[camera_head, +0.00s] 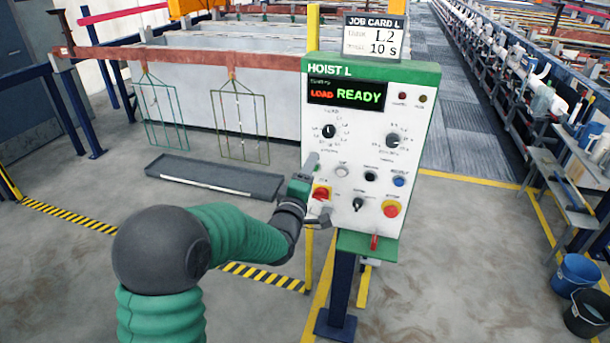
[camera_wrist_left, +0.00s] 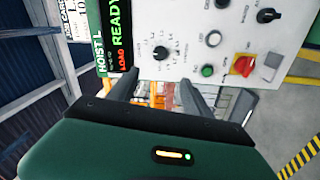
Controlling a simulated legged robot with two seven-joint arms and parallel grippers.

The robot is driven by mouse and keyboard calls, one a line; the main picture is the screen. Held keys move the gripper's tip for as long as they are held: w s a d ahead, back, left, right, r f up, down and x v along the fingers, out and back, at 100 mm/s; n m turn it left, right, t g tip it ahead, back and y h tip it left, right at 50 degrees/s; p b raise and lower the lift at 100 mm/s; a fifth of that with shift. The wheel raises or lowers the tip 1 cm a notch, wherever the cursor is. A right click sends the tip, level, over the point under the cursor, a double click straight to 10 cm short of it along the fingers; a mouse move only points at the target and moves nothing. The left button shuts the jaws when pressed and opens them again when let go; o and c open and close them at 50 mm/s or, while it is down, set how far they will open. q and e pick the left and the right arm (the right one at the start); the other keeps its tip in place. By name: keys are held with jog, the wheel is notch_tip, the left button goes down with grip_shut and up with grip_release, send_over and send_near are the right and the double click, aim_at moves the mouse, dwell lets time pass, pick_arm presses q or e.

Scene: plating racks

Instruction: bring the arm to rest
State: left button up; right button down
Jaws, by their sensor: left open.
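My left gripper (camera_head: 317,193) is at the lower left of the white hoist control panel (camera_head: 352,152), its arm coming in from the left. Its two fingers are apart with nothing between them, and it covers part of the panel's left edge. In the left wrist view the open fingers (camera_wrist_left: 160,96) show below the panel (camera_wrist_left: 186,35). A red switch on a yellow plate (camera_head: 321,194) is close beside the gripper; whether they touch I cannot tell. It also shows in the wrist view (camera_wrist_left: 243,66), near a green button (camera_wrist_left: 207,71). My right gripper is not in view.
The panel display (camera_head: 346,96) reads LOAD READY, and the job card (camera_head: 373,37) reads L2, 10 s. Two wire racks (camera_head: 239,122) hang from a red bar above a grey tray (camera_head: 215,177). Buckets (camera_head: 577,272) stand at right. Floor space lies left of the panel.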

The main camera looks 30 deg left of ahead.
pick_arm(q)
jog(key=s+d+f+m+g+h, duration=0.2)
jog(key=s+d+f+m+g, duration=0.3)
jog(key=f, duration=0.3)
jog(key=s+d+f+m+g+h, duration=0.1)
jog(key=s+d+f+m+g, duration=0.4)
jog(key=f, duration=0.3)
jog(key=s+d+f+m+g, duration=0.1)
jog(key=s+f+m+g, duration=0.2)
jog(key=s, duration=0.6)
jog(key=s+d+f+m+g+h, duration=0.1)
jog(key=s+m, duration=0.4)
jog(key=s, duration=0.5)
notch_tip(320, 180, down, 3)
jog(key=shift+s+d+r+g, duration=0.1)
jog(key=shift+s+d+g, duration=0.2)
jog(key=shift+d+g, duration=0.5)
jog(key=shift+a, duration=0.15)
grip_shut()
